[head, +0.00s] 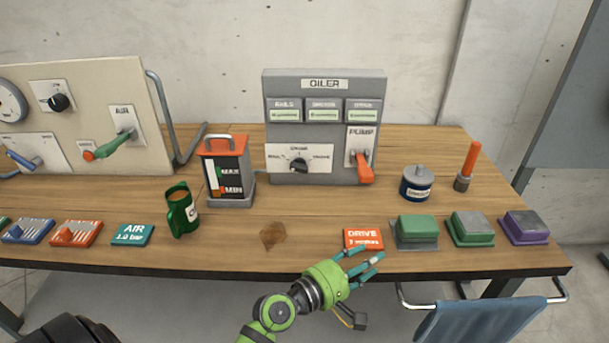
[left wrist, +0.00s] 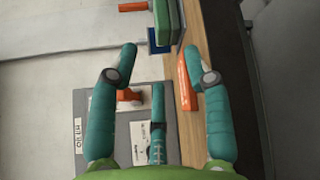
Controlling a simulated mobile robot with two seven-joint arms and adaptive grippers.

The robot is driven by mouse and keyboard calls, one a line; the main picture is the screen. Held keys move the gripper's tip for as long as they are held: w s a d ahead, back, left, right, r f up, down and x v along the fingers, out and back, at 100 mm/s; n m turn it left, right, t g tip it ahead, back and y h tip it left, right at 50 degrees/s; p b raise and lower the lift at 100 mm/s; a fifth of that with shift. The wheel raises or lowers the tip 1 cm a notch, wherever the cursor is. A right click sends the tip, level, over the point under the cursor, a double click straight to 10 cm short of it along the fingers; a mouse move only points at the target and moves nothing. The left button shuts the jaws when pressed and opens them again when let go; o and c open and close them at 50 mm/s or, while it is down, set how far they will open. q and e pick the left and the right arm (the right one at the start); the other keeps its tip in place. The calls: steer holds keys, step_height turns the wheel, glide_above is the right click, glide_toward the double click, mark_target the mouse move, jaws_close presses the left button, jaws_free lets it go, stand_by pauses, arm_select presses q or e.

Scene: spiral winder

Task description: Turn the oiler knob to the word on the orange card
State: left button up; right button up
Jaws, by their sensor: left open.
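The grey oiler box (head: 325,82) stands upright at the back middle of the table. Its black knob (head: 299,166) sits on a white plate at lower left, with words around it too blurred to read surely. The orange card (head: 363,239) reads DRIVE above a smaller line and lies near the front edge. My left gripper (head: 368,260) is open and empty at the front edge, right by the card and well short of the knob. The left wrist view shows its spread teal fingers (left wrist: 160,75), with the oiler (left wrist: 85,110) and card (left wrist: 187,82) beyond. My right gripper is out of view.
An orange pump lever (head: 364,168) juts from the oiler, right of the knob. A red-topped level can (head: 225,170) and a green mug (head: 180,210) stand to the left. A blue tin (head: 416,187) and several lidded blocks are right. The wood before the knob is mostly clear.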

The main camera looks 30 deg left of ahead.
arm_select(q)
steer(key=w+a+r+n+t+y, duration=0.1)
steer(key=n, duration=0.1)
steer(key=w+a+r+n+t, duration=0.1)
steer(key=a+r+n, duration=0.1)
steer(key=n, duration=0.1)
steer(key=w+a+r+n+t+y, duration=0.1)
steer(key=n, duration=0.1)
steer(key=shift+w+a+r+n+y, duration=0.2)
steer(key=shift+w+r+n+y, duration=0.1)
steer(key=shift+r, duration=0.05)
steer(key=w+a+r+n+t+y, duration=0.3)
steer(key=a+n+y, duration=0.5)
steer(key=n, duration=0.6)
steer(key=n+g+y, duration=0.6)
steer(key=n, duration=1)
glide_toward(300, 172)
steer(key=shift+w+a+r, duration=0.15)
steer(key=shift+w+a, duration=0.1)
steer(key=shift+w, duration=0.25)
steer(key=shift+w+a+r, duration=0.15)
steer(key=shift+w+a, duration=0.05)
steer(key=shift+w, duration=0.25)
steer(key=shift+w+a+f+n, duration=0.2)
steer(key=shift+n, duration=0.3)
steer(key=x, duration=0.6)
steer(key=shift+w+a+f+b, duration=0.1)
steer(key=shift+w+a+b, duration=0.1)
steer(key=shift+w+b, duration=0.15)
steer(key=shift+s, duration=0.1)
